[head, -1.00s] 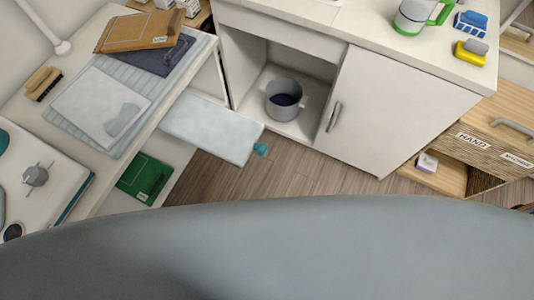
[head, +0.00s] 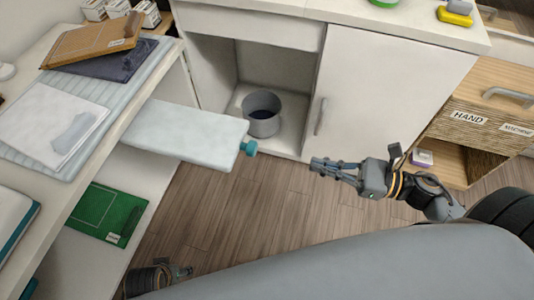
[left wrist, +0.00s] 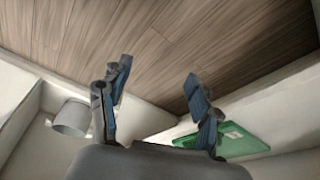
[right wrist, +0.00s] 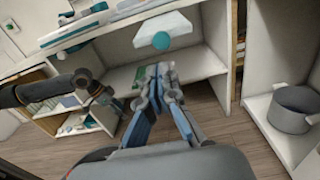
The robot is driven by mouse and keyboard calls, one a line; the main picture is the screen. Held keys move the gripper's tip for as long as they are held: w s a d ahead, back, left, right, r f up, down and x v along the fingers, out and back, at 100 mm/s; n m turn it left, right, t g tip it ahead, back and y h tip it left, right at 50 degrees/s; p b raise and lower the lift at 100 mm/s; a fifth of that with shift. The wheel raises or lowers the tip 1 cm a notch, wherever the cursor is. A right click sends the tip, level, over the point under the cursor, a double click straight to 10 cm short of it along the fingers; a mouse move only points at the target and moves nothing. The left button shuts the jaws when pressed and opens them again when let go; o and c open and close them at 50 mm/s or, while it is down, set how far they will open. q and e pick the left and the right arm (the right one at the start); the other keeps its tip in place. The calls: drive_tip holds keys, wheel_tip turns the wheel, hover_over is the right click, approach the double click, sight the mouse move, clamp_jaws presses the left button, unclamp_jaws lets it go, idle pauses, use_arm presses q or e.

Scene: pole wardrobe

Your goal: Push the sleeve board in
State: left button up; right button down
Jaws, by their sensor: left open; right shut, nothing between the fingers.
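The sleeve board (head: 185,132) is a pale padded board sticking out from under the worktop at the left, with a teal knob (head: 250,148) on its free end. In the right wrist view the board (right wrist: 166,24) is seen end-on, its teal knob (right wrist: 161,41) facing the camera. My right gripper (head: 316,166) is shut and empty, to the right of the knob and apart from it. My left gripper (left wrist: 160,75) is open and empty over the wooden floor; in the head view only a part of it shows at the bottom left.
An open cabinet holds a grey pot (head: 262,113), with a closed white door (head: 360,92) beside it. A green case (head: 106,214) lies on a shelf below the worktop. A wooden drawer unit (head: 466,125) stands at the right. Floor is clear between board and right gripper.

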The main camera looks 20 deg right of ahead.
drive_tip(key=x, duration=1.1)
drive_tip(key=shift+w+p, duration=0.1)
drive_tip(key=shift+p, duration=0.3)
drive_tip(key=shift+w+a, duration=0.25)
drive_tip(key=shift+a, duration=0.15)
use_arm(q)
drive_tip(key=f, duration=0.3)
drive_tip(key=shift+s, duration=0.4)
use_arm(e)
drive_tip(key=shift+w+a, duration=0.2)
drive_tip(key=shift+a, duration=0.1)
drive_tip(key=p, duration=0.1)
approach(160, 123)
drive_tip(key=x, duration=0.6)
drive_tip(key=f+x, duration=0.1)
drive_tip(key=x, duration=0.3)
drive_tip(key=shift+s+a+b, duration=0.1)
drive_tip(key=shift+a+b, duration=0.05)
drive_tip(key=shift+b, duration=0.2)
use_arm(q)
drive_tip(key=shift+s+f, duration=0.2)
drive_tip(key=shift+f, duration=0.3)
